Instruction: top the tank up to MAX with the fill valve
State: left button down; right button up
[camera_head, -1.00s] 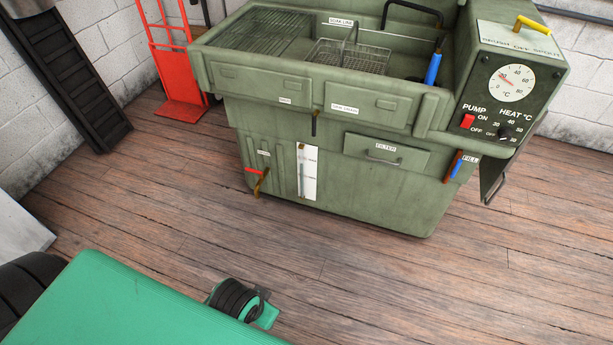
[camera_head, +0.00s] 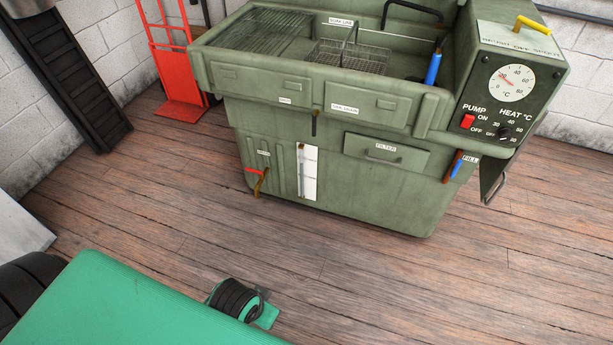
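A green parts washer with its tank (camera_head: 370,205) stands on the wooden floor at the upper middle. A fill valve with a blue lever (camera_head: 457,168) sits at the tank's right side, by a label that seems to read FILL. A white level gauge plate (camera_head: 308,173) with a vertical sight tube is on the tank's front; its marks and the liquid level are too small to read. A brass drain-type tap with a red handle (camera_head: 258,178) is left of the gauge. Neither of my grippers is in view.
The control box (camera_head: 512,95) carries a dial, a red pump switch and a heat knob. A wire basket (camera_head: 350,55) sits in the basin. A red hand truck (camera_head: 181,108) stands at the left. Clear floor (camera_head: 400,280) lies in front of the washer.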

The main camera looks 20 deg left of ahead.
aim_at(453, 170)
jog(key=i+j, duration=0.2)
jog(key=j, duration=0.15)
jog(key=i+j, duration=0.4)
jog(key=j, duration=0.25)
jog(key=i+j+z, duration=0.1)
jog(key=j, duration=0.25)
jog(key=i, duration=0.1)
